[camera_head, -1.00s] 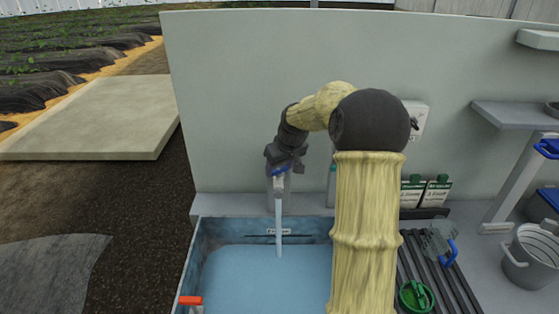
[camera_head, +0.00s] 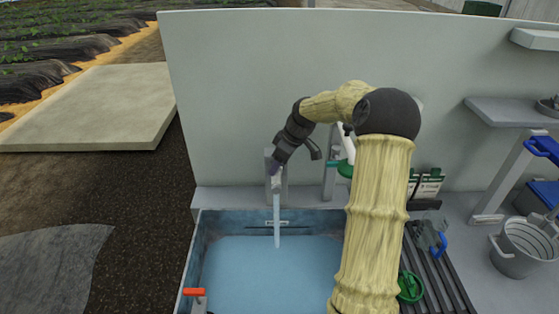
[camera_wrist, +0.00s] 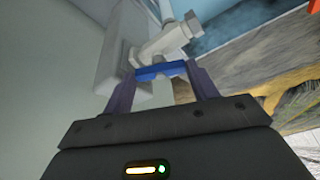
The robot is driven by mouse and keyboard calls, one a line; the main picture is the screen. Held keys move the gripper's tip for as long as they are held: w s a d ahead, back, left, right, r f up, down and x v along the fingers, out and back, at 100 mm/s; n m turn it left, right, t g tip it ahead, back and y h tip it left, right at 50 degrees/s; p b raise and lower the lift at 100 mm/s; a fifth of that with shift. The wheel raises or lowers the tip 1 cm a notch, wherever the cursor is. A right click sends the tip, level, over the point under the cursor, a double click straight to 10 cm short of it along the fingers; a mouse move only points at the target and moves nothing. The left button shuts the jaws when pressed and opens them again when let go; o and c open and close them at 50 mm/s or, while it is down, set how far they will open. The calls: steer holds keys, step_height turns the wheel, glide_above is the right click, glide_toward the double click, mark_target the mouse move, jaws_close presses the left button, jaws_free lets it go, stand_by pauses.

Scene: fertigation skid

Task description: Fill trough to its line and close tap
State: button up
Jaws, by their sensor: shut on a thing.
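The tap's blue lever (camera_wrist: 160,70) sits between the two fingers of my gripper (camera_wrist: 161,80) in the wrist view, and my gripper is shut on it. In the head view my gripper (camera_head: 274,168) is at the tap post above the trough's far wall, and the lever is hidden there. A stream of water (camera_head: 277,218) runs from the tap into the blue-grey trough (camera_head: 194,255). The water surface (camera_head: 265,268) lies just under the dark line (camera_head: 278,234) below a small label on the far wall. The tap body (camera_wrist: 165,43) is pale grey.
A red-handled valve (camera_head: 194,292) is at the trough's near left corner. To the right are a slatted rack (camera_head: 440,285), a green round item (camera_head: 410,287), a blue-handled scoop (camera_head: 440,243) and a grey bucket (camera_head: 522,250). A wall (camera_head: 230,100) stands behind the tap.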

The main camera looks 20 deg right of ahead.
steer(key=shift+w+r, duration=0.1)
steer(key=o, duration=1)
steer(key=shift+a, duration=0.1)
steer(key=shift+r, duration=0.1)
steer(key=shift+r, duration=0.15)
steer(key=shift+d+r+p, duration=0.2)
steer(key=shift+r+p, duration=0.35)
steer(key=shift+p, duration=0.1)
steer(key=s+p+v, duration=0.1)
steer(key=p+v, duration=0.3)
steer(key=v, duration=0.2)
steer(key=shift+p, duration=0.35)
